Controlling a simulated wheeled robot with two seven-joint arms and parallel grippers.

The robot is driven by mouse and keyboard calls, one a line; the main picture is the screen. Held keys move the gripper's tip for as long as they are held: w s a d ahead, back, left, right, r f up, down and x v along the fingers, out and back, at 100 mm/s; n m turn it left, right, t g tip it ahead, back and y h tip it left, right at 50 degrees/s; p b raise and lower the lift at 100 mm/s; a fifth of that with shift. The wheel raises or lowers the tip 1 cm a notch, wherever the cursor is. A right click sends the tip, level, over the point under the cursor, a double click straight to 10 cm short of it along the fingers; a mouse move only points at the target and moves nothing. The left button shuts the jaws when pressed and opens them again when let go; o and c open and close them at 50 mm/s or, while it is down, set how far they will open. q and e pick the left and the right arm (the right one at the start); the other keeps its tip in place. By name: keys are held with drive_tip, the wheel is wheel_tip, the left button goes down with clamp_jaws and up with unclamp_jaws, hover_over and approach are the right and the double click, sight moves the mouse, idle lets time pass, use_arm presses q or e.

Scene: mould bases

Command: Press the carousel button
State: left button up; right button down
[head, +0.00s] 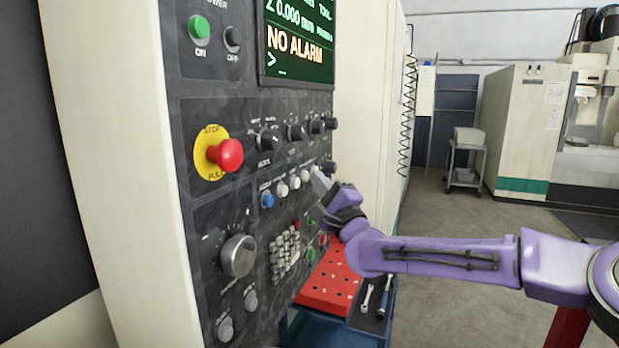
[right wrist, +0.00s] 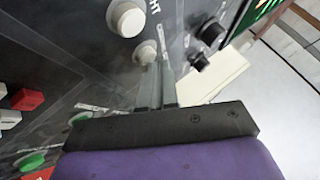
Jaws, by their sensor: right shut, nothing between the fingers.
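The control panel (head: 232,125) carries a row of push buttons: a blue one (head: 267,199) and several white ones (head: 294,182). Their labels are too small to read, so I cannot tell which is the carousel button. My right gripper (head: 319,179) is shut and empty, its fingertips close to the panel at the right end of this row. In the right wrist view the shut fingertips (right wrist: 160,68) lie beside a small white button (right wrist: 146,53); I cannot tell whether they touch it. A larger white button (right wrist: 127,18) is farther left. My left gripper is not in view.
A red stop button (head: 226,154) on a yellow ring and a large grey knob (head: 238,255) stick out of the panel. A keypad (head: 285,254) sits below the row. A cart with a red perforated top (head: 328,285) stands below my right arm. The floor to the right is open.

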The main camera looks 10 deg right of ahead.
drive_tip(key=shift+a, duration=0.1)
idle(0.5)
drive_tip(key=shift+s+d+b, duration=0.35)
drive_tip(key=shift+s+d, duration=0.1)
drive_tip(key=shift+d, duration=0.2)
drive_tip(key=s+d, duration=0.1)
drive_tip(key=d+b, duration=0.1)
drive_tip(key=s+d, duration=0.1)
drive_tip(key=d, duration=0.1)
drive_tip(key=shift+s, duration=0.35)
idle(3.7)
